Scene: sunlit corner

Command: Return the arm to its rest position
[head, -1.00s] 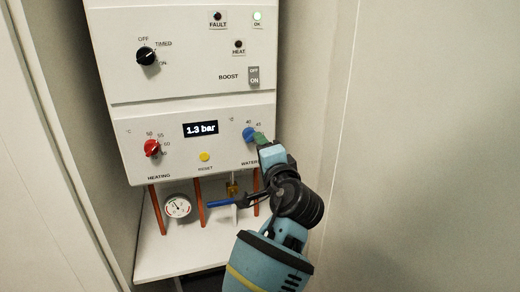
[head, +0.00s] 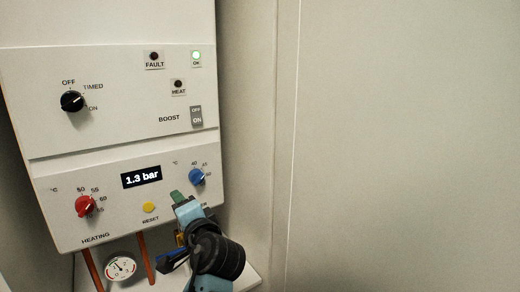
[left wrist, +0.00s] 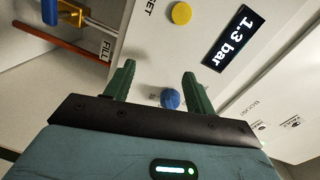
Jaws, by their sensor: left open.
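My left gripper (head: 177,196) is in front of the lower boiler panel (head: 115,222), just below and left of the blue water knob (head: 196,177). It also shows in the left wrist view (left wrist: 160,78), with its two green fingers apart and nothing held. In that view the blue knob (left wrist: 170,98) appears between the fingers, near their bases; the gap in depth is hard to judge. My left arm rises from the bottom edge in the head view and hides part of the pipework. My right gripper is not in view.
The display (head: 141,177) reads 1.3 bar. Close by are the yellow reset button (head: 149,208) and red heating knob (head: 84,206). Below are a pressure gauge (head: 120,268), copper pipes and a blue lever (head: 172,255). The wall (head: 400,140) at right is bare.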

